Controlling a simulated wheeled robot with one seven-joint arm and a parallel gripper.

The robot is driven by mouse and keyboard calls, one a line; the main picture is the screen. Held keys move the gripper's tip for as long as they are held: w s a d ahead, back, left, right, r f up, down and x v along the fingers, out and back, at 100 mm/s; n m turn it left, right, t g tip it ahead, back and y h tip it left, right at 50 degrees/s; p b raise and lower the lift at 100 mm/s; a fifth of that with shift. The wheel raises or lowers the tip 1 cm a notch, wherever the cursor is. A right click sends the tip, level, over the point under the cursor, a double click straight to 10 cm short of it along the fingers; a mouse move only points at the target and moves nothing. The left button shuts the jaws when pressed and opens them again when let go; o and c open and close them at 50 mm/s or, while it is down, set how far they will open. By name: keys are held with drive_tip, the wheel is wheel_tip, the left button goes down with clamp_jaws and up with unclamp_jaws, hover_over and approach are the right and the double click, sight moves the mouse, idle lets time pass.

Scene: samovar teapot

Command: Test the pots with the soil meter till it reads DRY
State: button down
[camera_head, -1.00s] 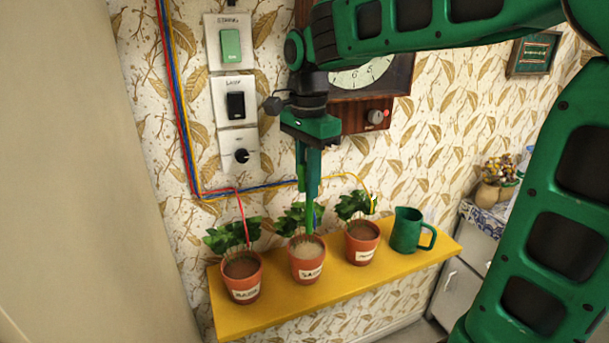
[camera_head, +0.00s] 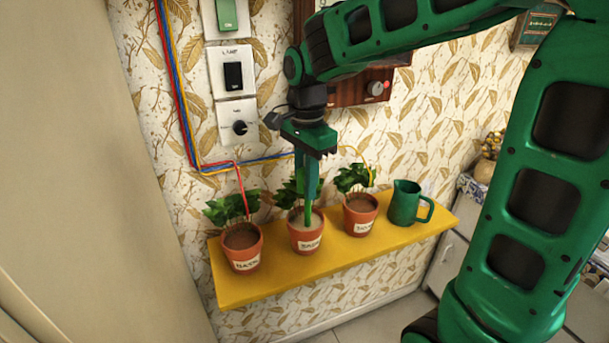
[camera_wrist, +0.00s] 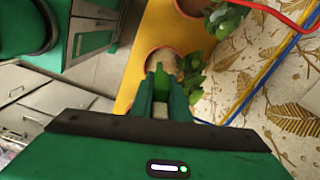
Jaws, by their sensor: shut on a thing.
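Three terracotta pots with white labels stand in a row: the left pot (camera_head: 241,260), the middle pot (camera_head: 305,243) and the right pot (camera_head: 360,226). Each has a green plant behind its soil. The middle pot's soil looks paler than the others'. My gripper (camera_head: 311,188) points down over the middle pot, shut on a slim green thing, apparently the soil meter (camera_head: 308,213). Its lower end meets the middle pot's soil; how deep it sits I cannot tell. In the wrist view the meter (camera_wrist: 160,80) shows between the fingers. No reading is visible.
The yellow shelf (camera_head: 240,292) carries the pots and a green jug (camera_head: 405,203) at right. Red, blue and yellow wires run along the wall behind. A switch panel (camera_head: 234,76) and a brown box with a knob (camera_head: 376,89) are above.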

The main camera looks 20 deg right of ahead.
drive_tip(key=shift+f, duration=2)
drive_tip(key=c, duration=1.6)
unclamp_jaws()
wheel_tip(320, 180, up, 11)
drive_tip(key=shift+w+f, duration=0.1)
drive_tip(key=shift+f, duration=0.05)
drive_tip(key=s+d+f+n, duration=0.3)
drive_tip(key=s+d, duration=0.3)
drive_tip(key=s, duration=0.1)
drive_tip(key=s+d+f+n, duration=0.2)
drive_tip(key=s+d+f, duration=0.2)
drive_tip(key=s, duration=0.4)
drive_tip(key=s+d+f+n, duration=0.3)
drive_tip(key=s+d, duration=0.4)
drive_tip(key=s, duration=0.1)
drive_tip(key=shift+s+d+f+n, duration=0.25)
drive_tip(key=shift+d+f+n, duration=0.05)
